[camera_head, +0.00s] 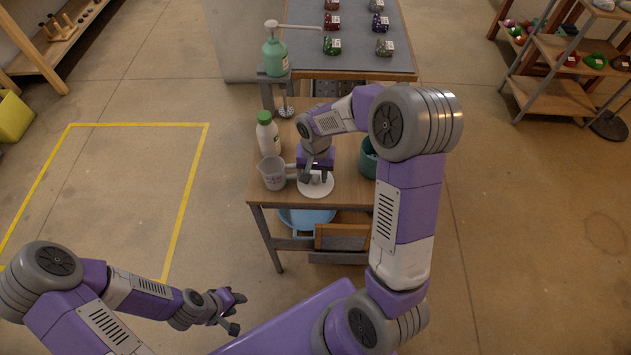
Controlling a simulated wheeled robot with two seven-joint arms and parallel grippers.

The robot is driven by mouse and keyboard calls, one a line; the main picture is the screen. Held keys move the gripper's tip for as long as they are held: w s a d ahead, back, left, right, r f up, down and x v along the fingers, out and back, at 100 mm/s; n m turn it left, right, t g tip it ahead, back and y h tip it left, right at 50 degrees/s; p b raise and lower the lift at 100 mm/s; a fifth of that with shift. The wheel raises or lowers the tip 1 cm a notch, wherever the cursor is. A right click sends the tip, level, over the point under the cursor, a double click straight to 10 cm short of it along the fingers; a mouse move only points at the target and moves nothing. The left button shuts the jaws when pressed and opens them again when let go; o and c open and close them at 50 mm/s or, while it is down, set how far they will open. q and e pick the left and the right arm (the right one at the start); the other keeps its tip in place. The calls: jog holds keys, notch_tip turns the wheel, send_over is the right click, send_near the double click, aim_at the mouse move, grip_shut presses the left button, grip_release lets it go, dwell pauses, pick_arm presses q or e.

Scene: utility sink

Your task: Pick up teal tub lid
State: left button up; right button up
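A white round disc (316,189) lies on the wooden work table, under my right gripper; it looks like a lid. A teal tub (368,160) stands to its right, mostly hidden behind my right arm, and I see no teal lid apart from it. My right gripper (315,178) points down at the middle of the disc, with its fingertips at or just above it. Whether they touch or grip a knob there is too small to tell. My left gripper (237,312) is open and empty, low in front of the table on the left.
A grey measuring jug (273,174) stands close left of the disc. A white bottle with a green cap (267,132) and a green pump bottle (275,55) stand behind it. A blue basin (306,217) sits under the table top.

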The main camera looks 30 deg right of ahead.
grip_shut()
jog(key=shift+r, duration=0.1)
